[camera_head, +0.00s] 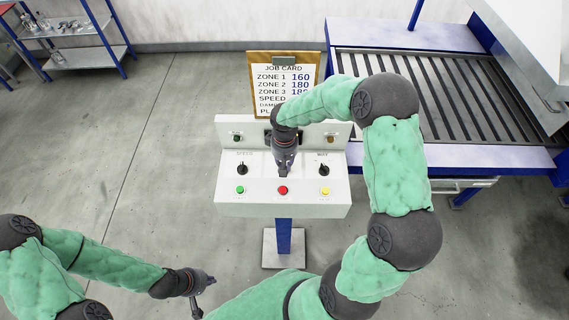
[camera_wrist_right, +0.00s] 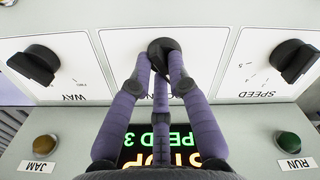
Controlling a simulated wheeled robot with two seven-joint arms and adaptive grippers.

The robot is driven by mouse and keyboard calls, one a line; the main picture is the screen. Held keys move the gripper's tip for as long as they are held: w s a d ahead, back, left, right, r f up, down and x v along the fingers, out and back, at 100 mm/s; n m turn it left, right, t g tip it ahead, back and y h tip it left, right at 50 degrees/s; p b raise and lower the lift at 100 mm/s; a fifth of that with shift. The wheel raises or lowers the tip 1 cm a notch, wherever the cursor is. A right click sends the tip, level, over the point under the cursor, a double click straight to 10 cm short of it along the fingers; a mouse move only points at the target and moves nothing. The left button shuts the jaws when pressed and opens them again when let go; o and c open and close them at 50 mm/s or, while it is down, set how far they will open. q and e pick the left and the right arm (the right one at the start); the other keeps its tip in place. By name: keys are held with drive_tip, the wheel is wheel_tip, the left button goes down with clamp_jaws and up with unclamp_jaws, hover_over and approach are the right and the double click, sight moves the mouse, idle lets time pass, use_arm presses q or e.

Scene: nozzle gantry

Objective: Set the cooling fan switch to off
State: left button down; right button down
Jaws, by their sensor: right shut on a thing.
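The control console (camera_head: 232,203) stands in the middle of the head view, with a row of three dark rotary knobs on its sloped panel. My right gripper (camera_head: 284,170) reaches down to the middle knob and hides it there. In the right wrist view, which shows the panel upside down, my right gripper (camera_wrist_right: 160,62) has its fingers closed around the middle knob (camera_wrist_right: 158,44). The middle knob's label and pointer are hidden, so I cannot read its setting. My left gripper (camera_head: 197,300) hangs at the lower left, away from the console; its fingers are too small to judge.
The speed knob (camera_wrist_right: 294,60) and the way knob (camera_wrist_right: 36,63) flank the held knob. Green (camera_head: 240,190), red (camera_head: 283,190) and yellow (camera_head: 325,191) buttons sit in front. A job card (camera_head: 262,86) and a roller conveyor (camera_head: 440,90) stand behind. Floor left of the console is clear.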

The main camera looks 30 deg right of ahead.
drive_tip(key=c, duration=1.2)
unclamp_jaws()
wheel_tip(320, 180, up, 12)
